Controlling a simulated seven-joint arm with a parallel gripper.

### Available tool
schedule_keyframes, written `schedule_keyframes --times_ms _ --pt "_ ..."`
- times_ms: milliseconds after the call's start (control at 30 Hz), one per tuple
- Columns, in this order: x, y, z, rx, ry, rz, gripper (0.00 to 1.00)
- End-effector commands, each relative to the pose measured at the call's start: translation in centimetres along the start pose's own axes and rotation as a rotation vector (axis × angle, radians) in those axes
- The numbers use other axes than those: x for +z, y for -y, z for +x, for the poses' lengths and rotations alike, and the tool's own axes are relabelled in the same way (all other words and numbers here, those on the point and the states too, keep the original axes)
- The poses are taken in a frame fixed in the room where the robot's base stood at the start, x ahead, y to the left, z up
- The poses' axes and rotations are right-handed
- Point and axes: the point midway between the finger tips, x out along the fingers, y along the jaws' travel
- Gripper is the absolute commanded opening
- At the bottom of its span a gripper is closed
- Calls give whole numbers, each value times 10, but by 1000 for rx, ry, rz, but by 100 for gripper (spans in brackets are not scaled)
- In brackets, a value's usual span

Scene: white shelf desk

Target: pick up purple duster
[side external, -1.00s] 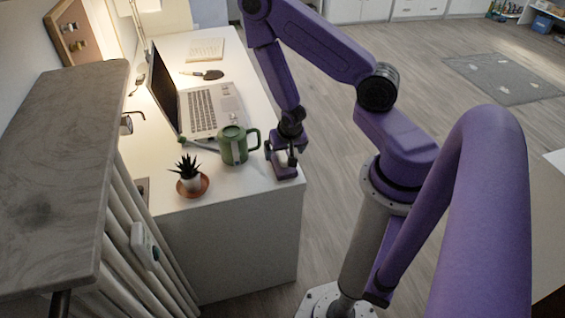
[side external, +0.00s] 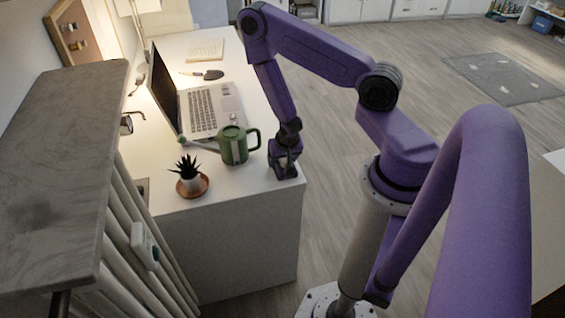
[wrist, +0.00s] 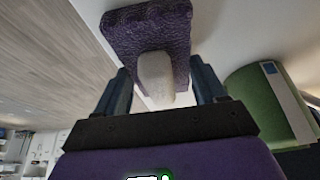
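The purple duster (side external: 284,173) sits at the front right corner of the white desk. In the wrist view, its purple textured body (wrist: 150,25) is at the top, and a pale handle-like part (wrist: 156,78) points toward my gripper. My gripper (wrist: 162,75) is open, with one dark finger on each side of the pale part. Small gaps show between the fingers and that part. In the side view, my gripper (side external: 284,158) is right above the duster, and the fingertips are hard to make out against it.
A potted plant (side external: 191,178) is further left. An open laptop (side external: 205,108) lies behind. The desk's edge is close to the duster.

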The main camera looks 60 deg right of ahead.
Motion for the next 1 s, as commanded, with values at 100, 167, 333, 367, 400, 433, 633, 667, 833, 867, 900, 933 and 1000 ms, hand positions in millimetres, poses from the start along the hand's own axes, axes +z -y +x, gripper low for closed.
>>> schedule_keyframes --times_ms 100,167,333,367,400,433,633,667,833,867,900,933,1000 --pt "0 0 0 0 0 0 38" --pt "0 0 0 0 0 0 33" --pt "0 0 0 0 0 0 33" --pt "0 0 0 0 0 0 33" --pt "0 0 -1 0 0 0 33" --pt "-1 0 -1 0 0 1 33" --pt "-5 0 -10 0 -1 1 33" --pt "-5 0 -12 0 0 1 33" --pt "-13 1 -30 -3 -3 1 33" --pt "-15 1 -34 -2 -2 1 33" --pt "-17 1 -39 -2 -3 2 33" --pt "-19 1 -42 -2 -3 3 33" --pt "-22 1 -51 -2 -3 2 33"
